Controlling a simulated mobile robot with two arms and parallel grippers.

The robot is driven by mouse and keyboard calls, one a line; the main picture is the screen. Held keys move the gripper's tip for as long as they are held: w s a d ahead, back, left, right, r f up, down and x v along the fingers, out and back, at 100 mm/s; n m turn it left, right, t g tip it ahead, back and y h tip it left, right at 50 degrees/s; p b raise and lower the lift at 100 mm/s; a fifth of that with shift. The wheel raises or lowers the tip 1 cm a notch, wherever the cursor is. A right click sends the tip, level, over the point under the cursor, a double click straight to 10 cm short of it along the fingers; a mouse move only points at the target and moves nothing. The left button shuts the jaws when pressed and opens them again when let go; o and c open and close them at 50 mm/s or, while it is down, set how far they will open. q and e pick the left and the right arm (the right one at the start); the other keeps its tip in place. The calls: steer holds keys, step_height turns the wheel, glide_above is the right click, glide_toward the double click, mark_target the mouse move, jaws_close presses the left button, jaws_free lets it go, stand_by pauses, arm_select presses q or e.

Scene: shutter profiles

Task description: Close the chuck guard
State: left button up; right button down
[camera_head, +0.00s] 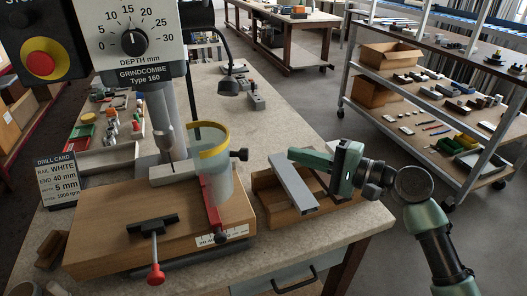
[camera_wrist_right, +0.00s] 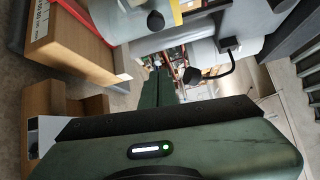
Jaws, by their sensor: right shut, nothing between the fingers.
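The chuck guard (camera_head: 221,178) is a clear curved shield with a yellow band along its top edge. It stands at the drill press above the wooden base, and a black knob (camera_head: 240,154) sticks out on its right side. The yellow band also shows at the top of the right wrist view (camera_wrist_right: 188,8), with a black knob (camera_wrist_right: 155,20) beside it. My right gripper (camera_head: 292,154) is shut and empty, to the right of the guard and apart from it, above a grey profile. Its green fingers (camera_wrist_right: 158,88) are together in the right wrist view. My left gripper is out of view.
A grey profile (camera_head: 294,182) lies in a wooden holder (camera_head: 268,198) below my right gripper. A red-knobbed lever (camera_head: 155,270) stands at the front of the base. A black lamp (camera_head: 229,86) hangs behind the guard. The bench top (camera_head: 290,125) behind the holder is clear.

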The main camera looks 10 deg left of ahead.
steer(key=s+a+p, duration=0.1)
steer(key=a+p, duration=0.4)
steer(key=a, duration=0.4)
steer(key=shift+s+a+r+p, duration=0.15)
steer(key=shift+s+r+p, duration=0.05)
steer(key=shift+r+p, duration=0.1)
steer(key=shift+f, duration=0.1)
